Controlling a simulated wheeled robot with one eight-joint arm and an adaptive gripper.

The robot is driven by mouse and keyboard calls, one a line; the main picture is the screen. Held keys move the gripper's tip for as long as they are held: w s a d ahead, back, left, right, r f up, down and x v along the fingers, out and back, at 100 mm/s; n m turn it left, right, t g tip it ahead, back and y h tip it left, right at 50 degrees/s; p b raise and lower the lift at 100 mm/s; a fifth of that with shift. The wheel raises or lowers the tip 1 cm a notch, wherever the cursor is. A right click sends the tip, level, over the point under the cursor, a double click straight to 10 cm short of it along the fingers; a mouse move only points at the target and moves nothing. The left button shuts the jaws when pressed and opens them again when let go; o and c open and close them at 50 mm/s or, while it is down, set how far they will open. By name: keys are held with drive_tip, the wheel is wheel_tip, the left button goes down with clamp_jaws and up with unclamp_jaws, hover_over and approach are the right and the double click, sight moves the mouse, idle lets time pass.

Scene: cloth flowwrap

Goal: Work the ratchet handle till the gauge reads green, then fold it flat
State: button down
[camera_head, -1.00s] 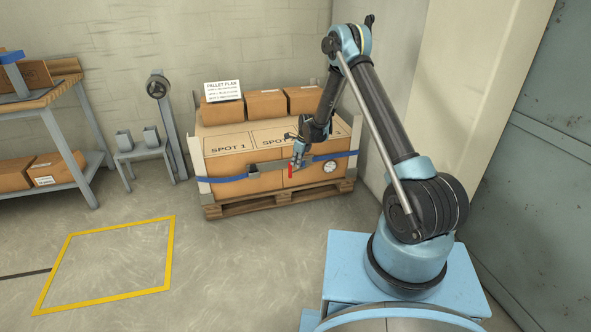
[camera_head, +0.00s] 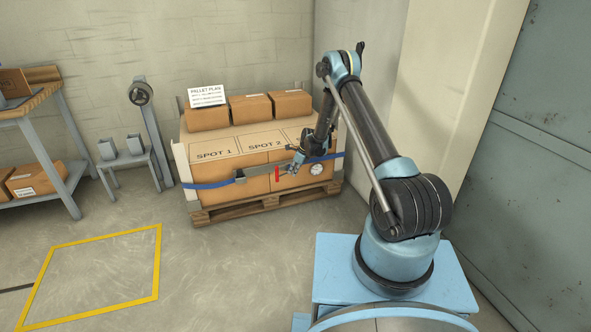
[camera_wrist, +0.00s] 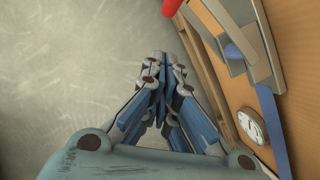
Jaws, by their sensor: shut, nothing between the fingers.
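The grey ratchet body (camera_wrist: 250,42) sits on a blue strap (camera_head: 206,184). The round white gauge (camera_head: 316,169) is right of the handle and also shows in the wrist view (camera_wrist: 252,126); its reading is too small to tell.
The boxes marked SPOT 1 and SPOT 2 stand on a wooden pallet (camera_head: 222,214), with smaller cartons (camera_head: 250,108) and a PALLET PLAN sign (camera_head: 207,96) behind. A workbench (camera_head: 45,100) is at left. The yellow-marked floor area (camera_head: 90,278) is clear.

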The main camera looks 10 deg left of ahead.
drive_tip(key=shift+w+a+f, duration=0.2)
drive_tip(key=shift+a+f, duration=0.25)
drive_tip(key=shift+a, duration=0.4)
drive_tip(key=shift+w+a+f, duration=0.2)
drive_tip(key=shift+a+f, duration=0.3)
drive_tip(key=shift+a, duration=0.3)
drive_tip(key=shift+w+a+f, duration=0.2)
drive_tip(key=shift+a+f, duration=0.25)
drive_tip(key=shift+a, duration=0.4)
drive_tip(key=shift+d, duration=0.1)
